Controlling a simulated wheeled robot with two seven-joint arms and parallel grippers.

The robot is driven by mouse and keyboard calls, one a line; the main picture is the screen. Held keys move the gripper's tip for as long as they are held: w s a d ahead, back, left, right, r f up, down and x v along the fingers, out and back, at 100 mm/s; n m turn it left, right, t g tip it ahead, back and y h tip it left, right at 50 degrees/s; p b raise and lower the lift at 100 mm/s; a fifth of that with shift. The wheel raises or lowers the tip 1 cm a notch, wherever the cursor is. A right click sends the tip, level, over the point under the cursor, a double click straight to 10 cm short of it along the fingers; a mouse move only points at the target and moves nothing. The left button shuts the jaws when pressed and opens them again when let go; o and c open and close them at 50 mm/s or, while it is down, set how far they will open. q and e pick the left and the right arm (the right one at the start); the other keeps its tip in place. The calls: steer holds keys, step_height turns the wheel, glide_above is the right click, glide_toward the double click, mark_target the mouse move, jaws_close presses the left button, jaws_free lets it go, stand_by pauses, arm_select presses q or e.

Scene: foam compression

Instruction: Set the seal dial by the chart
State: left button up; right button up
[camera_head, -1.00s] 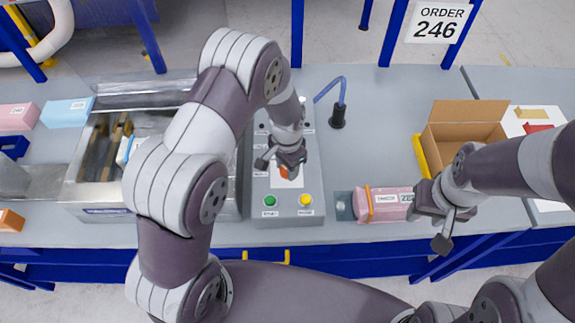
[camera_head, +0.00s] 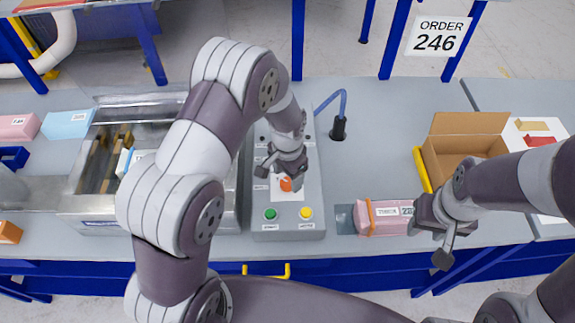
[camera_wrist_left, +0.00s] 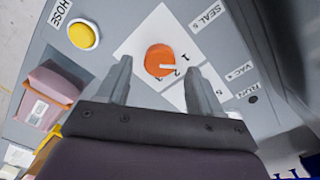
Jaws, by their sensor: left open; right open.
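The orange seal dial (camera_head: 286,184) sits on a white plate on the grey control panel (camera_head: 289,231). My left gripper (camera_head: 279,165) is open just above the dial. In the left wrist view its fingertips (camera_wrist_left: 158,72) stand on either side of the dial, apart from it. My right gripper (camera_head: 440,228) is open at the right end of a pink wrapped block (camera_head: 385,218). I cannot make out a chart for certain.
The panel has a green button (camera_head: 270,214) and a yellow button (camera_head: 306,213). A metal chamber (camera_head: 100,200) stands left, partly behind my left arm. An open cardboard box (camera_head: 470,122) is at right. A sign reads ORDER 246 (camera_head: 437,37).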

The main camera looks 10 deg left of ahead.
mark_target(287, 182)
arm_select(q)
step_height(287, 182, up, 11)
steer(key=b, duration=0.2)
steer(key=shift+f, duration=0.15)
